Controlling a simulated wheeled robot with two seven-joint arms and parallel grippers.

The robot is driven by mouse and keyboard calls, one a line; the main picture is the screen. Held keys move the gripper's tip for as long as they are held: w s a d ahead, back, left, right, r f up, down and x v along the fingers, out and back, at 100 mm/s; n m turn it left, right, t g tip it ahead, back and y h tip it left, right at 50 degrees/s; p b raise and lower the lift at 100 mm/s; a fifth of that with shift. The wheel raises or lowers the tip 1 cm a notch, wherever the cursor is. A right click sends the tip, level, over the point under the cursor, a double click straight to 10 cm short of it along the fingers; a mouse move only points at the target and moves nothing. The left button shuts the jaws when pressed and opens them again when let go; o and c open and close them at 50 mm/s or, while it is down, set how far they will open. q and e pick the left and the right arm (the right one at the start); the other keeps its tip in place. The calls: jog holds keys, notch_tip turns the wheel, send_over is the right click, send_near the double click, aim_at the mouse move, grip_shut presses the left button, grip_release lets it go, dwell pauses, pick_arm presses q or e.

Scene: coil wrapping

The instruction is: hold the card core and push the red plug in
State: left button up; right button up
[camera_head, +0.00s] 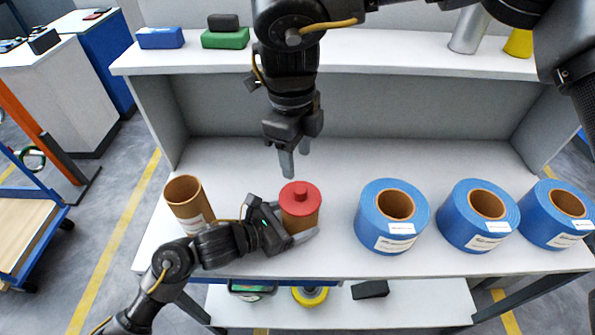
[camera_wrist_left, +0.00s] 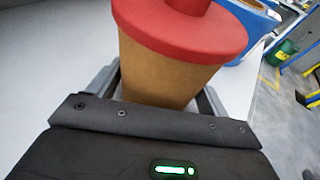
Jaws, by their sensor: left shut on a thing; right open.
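The brown card core (camera_head: 299,226) stands upright on the white bench, with the red plug (camera_head: 300,197) seated over its top end. My left gripper (camera_head: 297,239) comes in low from the left and is shut on the core, a finger on each side. The left wrist view shows the core (camera_wrist_left: 165,75) between the fingers and the plug (camera_wrist_left: 180,32) with its wide rim covering the core's top. The inside of the core is hidden. My right gripper (camera_head: 294,157) is open and empty, pointing down above and behind the plug, apart from it.
An open card core (camera_head: 186,200) stands at the left of the bench. Three blue coils, the nearest one (camera_head: 391,217) beside my left gripper, stand to the right. The upper shelf (camera_head: 375,61) runs behind the right arm. Bare bench lies behind the coils.

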jog(key=shift+a+r, duration=0.1)
jog(key=shift+r, duration=1.55)
pick_arm(q)
jog(key=o, duration=0.7)
jog(key=shift+o, duration=0.2)
